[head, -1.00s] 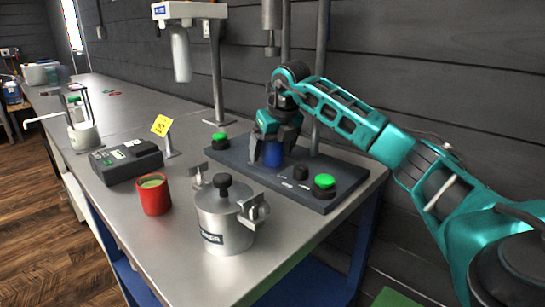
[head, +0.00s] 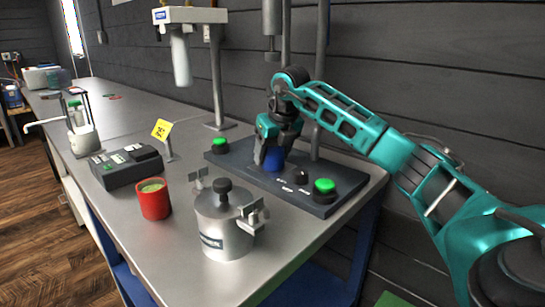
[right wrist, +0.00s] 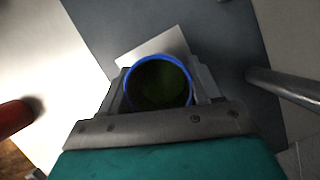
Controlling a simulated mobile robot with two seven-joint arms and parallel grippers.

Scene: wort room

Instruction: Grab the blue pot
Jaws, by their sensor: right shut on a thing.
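The blue pot (head: 275,161) stands on the dark base plate of the press at the back right of the bench. In the right wrist view its round blue rim (right wrist: 129,84) shows from above, with dark green contents inside. My right gripper (head: 271,152) reaches down over the pot from the right, its fingers closed on either side of it. In the right wrist view the fingers of my right gripper (right wrist: 160,92) flank the rim. The pot's lower part is partly hidden by the fingers in the head view. My left gripper is in neither view.
The dark base plate (head: 335,200) carries green buttons (head: 324,186) and a black knob. A metal canister (head: 222,240) with clamps, a red pot (head: 154,202) with green contents and a dark control box (head: 127,168) stand to the left. Upright metal posts rise behind the gripper.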

